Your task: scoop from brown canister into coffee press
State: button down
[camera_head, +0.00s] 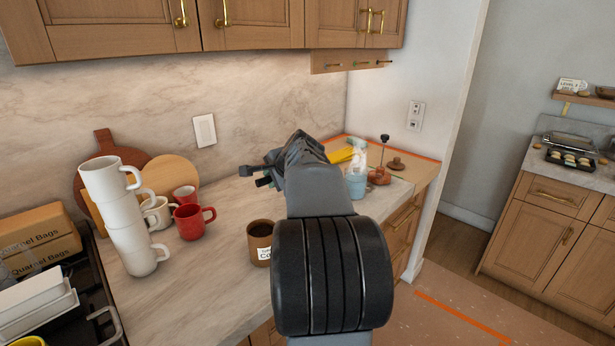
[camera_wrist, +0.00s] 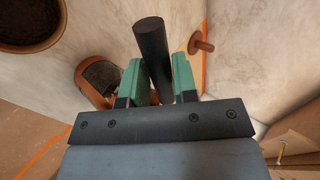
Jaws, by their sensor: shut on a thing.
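The brown canister (camera_head: 260,246), with dark contents and a white label, stands open on the counter. My gripper (camera_head: 262,179) is above the counter behind it. In the wrist view, its green-padded jaws (camera_wrist: 158,82) are shut on a black cylindrical handle (camera_wrist: 151,45), which looks like the scoop's. A brown round vessel with dark contents (camera_wrist: 30,42) shows at the upper left there, and a coppery piece (camera_wrist: 92,84) with a dark inside is partly behind the jaws. The coffee press seems to be the brown item (camera_head: 378,178) with a black-topped rod.
A white mug stack (camera_head: 128,215) leans at the left, near red mugs (camera_head: 190,222) and cutting boards (camera_head: 170,174). A spray bottle (camera_head: 356,183) and a brown knobbed disc (camera_head: 396,164) stand at the right. Bare counter lies between the mugs and canister.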

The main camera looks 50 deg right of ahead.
jog(key=shift+f+b, duration=0.2)
jog(key=shift+b, duration=0.45)
jog(key=t+b, duration=0.2)
jog(key=b, duration=0.4)
jog(key=shift+s, duration=0.1)
jog(key=shift+t+h+b, duration=0.3)
jog(key=shift+t+b, duration=0.1)
jog(key=shift+b, duration=0.85)
jog(key=shift+r, duration=0.2)
jog(key=shift+s+f+t+b, duration=0.1)
jog(key=shift+f+t+b, duration=0.15)
jog(key=shift+b, duration=0.65)
jog(key=t+b, duration=0.2)
jog(key=b, duration=0.3)
jog(key=shift+s+r+b, duration=0.15)
jog(key=shift+b, duration=0.25)
